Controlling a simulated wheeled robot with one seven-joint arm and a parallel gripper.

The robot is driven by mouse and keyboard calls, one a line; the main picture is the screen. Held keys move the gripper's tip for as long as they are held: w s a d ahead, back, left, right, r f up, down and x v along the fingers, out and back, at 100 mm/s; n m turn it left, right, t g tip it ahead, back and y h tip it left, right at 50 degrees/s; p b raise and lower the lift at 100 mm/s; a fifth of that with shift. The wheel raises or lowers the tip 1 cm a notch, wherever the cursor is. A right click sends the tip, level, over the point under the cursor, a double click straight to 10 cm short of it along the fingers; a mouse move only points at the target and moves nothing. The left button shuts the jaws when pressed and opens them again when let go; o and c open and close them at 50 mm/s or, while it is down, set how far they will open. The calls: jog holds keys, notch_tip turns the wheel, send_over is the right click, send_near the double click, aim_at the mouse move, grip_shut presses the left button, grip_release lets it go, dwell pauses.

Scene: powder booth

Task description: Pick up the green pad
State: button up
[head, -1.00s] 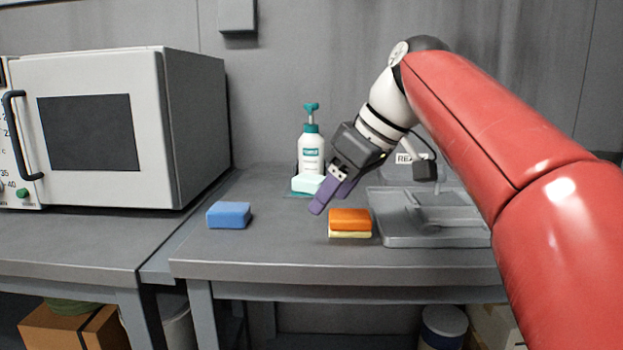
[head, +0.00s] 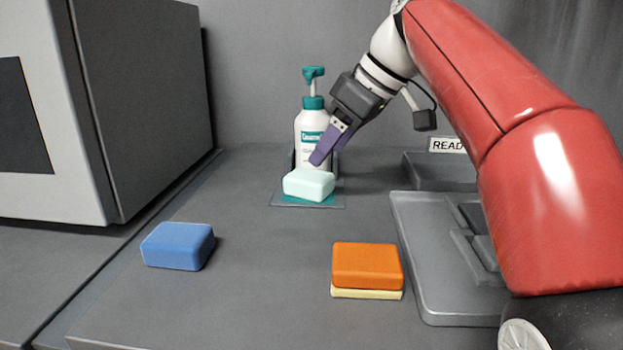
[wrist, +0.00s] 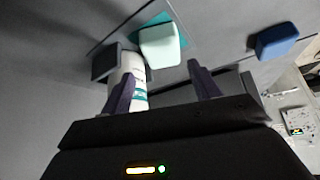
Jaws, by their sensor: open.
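The pale green pad (head: 308,185) lies flat on a small teal and grey mat (head: 332,201), in front of a white pump bottle. My gripper (head: 318,161) is open, with its purple fingers pointing down beside the pad's back upper edge in the head view. In the wrist view the pad (wrist: 160,45) lies ahead of the open fingers (wrist: 160,72), with nothing between them. I cannot tell how high the fingertips are above the pad.
The white pump bottle (head: 312,135) stands close behind the pad and the fingers. A blue pad (head: 178,246) lies at left. An orange pad (head: 367,265) sits on a pale yellow one (head: 367,293) at the front. A grey tray (head: 410,290) is at right, and a large oven (head: 140,95) at far left.

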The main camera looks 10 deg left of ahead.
aim_at(312, 175)
jog(key=x, duration=0.2)
jog(key=b+x, duration=0.1)
jog(key=x, duration=0.3)
jog(key=shift+s+a+f, duration=0.1)
jog(key=shift+s+f, duration=0.15)
jog(key=shift+f, duration=0.1)
jog(key=c, duration=0.8)
jog(key=shift+r, duration=0.45)
jog(key=r, duration=0.1)
jog(key=r+p, duration=0.1)
jog(key=r, duration=0.1)
jog(key=shift+d, duration=0.3)
jog(key=s+d, duration=0.2)
jog(key=d, duration=0.3)
jog(key=s+d+b, duration=0.1)
jog(key=s+d, duration=0.1)
jog(key=d, duration=0.4)
jog(key=s+d+b, duration=0.1)
jog(key=s+d, duration=0.1)
jog(key=d, duration=0.3)
jog(key=shift+d+f, duration=0.15)
jog(key=shift+d, duration=0.1)
